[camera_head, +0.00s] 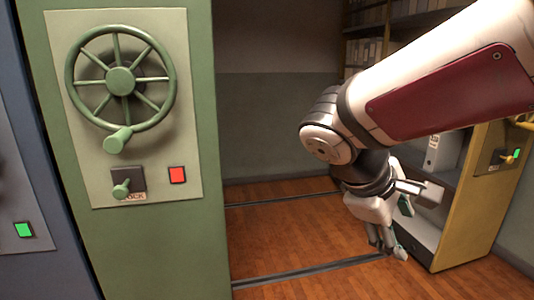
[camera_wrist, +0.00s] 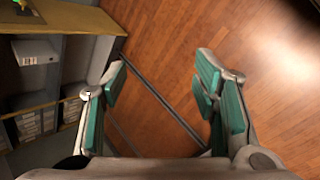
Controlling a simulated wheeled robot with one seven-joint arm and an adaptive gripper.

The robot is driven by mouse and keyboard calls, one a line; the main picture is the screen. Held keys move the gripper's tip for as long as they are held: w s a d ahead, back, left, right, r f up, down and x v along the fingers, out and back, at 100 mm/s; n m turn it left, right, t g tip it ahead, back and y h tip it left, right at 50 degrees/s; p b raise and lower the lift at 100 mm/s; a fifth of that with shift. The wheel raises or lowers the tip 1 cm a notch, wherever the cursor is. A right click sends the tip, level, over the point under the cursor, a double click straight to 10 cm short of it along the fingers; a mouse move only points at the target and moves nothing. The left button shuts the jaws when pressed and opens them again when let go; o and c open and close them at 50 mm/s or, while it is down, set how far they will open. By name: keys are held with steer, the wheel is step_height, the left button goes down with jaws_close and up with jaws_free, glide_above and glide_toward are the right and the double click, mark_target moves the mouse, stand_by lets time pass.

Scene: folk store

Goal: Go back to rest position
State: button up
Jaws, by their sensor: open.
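My gripper (camera_head: 392,237) hangs from my arm on the right side of the head view, pointing down over the gap between the shelving units. In the wrist view my gripper (camera_wrist: 160,90) is open, with its teal-padded fingers wide apart. Nothing is between the fingers; only the wooden floor and a floor rail show behind them. The fingers touch nothing that I can see.
A green cabinet (camera_head: 205,150) with a spoked handwheel (camera_head: 120,82), a lock lever (camera_head: 122,188) and a red light (camera_head: 177,175) stands at left. A yellow shelving unit (camera_head: 470,215) stands at right behind my arm. Rails (camera_head: 300,272) cross the open wooden floor (camera_head: 285,230).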

steer(key=s+a+f+m+g+y, duration=0.1)
steer(key=s+f+m+y, duration=0.15)
steer(key=s, duration=0.55)
steer(key=s+a+f+m+g+y, duration=0.15)
steer(key=s+m, duration=0.25)
steer(key=s, duration=0.5)
steer(key=s+f+m+y, duration=0.1)
steer(key=s+m+y, duration=0.2)
steer(key=s, duration=0.5)
step_height(320, 180, up, 34)
steer(key=t+p, duration=0.3)
steer(key=p, duration=2.9)
steer(key=shift+w+d+r+n+t, duration=0.15)
steer(key=shift+w+d+n+t, duration=0.05)
steer(key=shift+w+n+t, duration=0.15)
